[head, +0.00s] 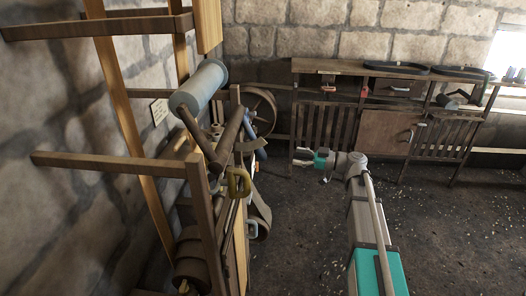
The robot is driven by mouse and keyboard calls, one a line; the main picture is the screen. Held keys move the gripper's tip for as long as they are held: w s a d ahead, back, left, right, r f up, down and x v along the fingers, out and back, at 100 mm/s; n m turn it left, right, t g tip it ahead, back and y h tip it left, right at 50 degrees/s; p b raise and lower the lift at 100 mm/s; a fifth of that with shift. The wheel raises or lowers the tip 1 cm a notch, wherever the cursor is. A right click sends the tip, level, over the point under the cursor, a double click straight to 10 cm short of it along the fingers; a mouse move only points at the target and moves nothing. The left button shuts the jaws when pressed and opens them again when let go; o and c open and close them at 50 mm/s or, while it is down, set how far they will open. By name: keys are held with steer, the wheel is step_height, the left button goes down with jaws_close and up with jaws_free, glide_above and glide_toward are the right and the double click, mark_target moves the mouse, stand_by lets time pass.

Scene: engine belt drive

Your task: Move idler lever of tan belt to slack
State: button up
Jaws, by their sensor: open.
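The engine belt drive stands at the left in a wooden frame (203,215). A tan-brown band (262,208), seemingly the tan belt, hangs at its right side. My gripper (299,157) is open and empty, pointing left toward the drive. It is right of the yellow handle and appears apart from everything.
A grey roller (199,87) and a large wheel (262,110) are on the drive. Wooden beams (110,160) jut out at left. A wooden workbench (390,120) with dark belts on top stands against the back wall. The floor (460,230) at right is open, with scattered debris.

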mark_target(264, 151)
steer(key=shift+a, duration=0.1)
steer(key=shift+x, duration=6.8)
jaws_close()
